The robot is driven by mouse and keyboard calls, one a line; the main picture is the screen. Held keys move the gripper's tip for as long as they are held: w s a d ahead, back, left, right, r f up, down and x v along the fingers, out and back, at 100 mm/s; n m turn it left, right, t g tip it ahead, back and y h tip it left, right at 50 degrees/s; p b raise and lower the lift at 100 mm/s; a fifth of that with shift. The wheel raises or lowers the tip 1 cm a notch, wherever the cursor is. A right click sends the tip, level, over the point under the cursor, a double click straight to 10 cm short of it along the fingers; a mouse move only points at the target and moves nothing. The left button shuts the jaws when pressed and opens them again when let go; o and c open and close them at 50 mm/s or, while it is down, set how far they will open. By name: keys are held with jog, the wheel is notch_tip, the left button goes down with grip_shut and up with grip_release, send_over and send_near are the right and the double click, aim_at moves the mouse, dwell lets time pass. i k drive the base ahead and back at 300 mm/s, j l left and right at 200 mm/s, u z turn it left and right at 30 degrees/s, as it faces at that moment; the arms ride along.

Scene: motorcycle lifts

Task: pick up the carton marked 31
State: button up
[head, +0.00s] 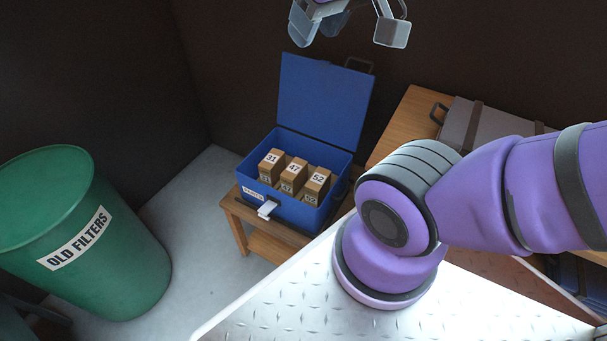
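The carton marked 31 (271,165) is a small brown box with a white label on its top and front. It stands upright in an open blue toolbox (258,145), leftmost in a row with a carton marked 47 (293,175) and a carton marked 52 (316,185). The toolbox lid (323,100) is raised at the back. My gripper (352,30) is at the top edge of the head view, above the lid and apart from the cartons. Its two grey fingertips are wide apart with nothing visible between them.
The toolbox stands on a small wooden table (237,213). A green barrel labelled OLD FILTERS (100,240) stands at left. A grey case (480,127) lies on a wooden bench (408,112) at right. A metal tread-plate surface (270,315) is in front.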

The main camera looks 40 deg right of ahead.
aim_at(271, 168)
jog(key=j+z, duration=0.2)
jog(key=j, duration=0.75)
jog(key=i+j+z, duration=0.1)
jog(key=i+j, duration=0.15)
jog(key=i+j+z, duration=0.15)
jog(key=j, duration=0.25)
jog(key=i+j+z, duration=0.1)
jog(key=i+j, duration=0.2)
jog(key=i+j+z, duration=0.15)
jog(key=i+j, duration=0.15)
jog(key=i, duration=0.05)
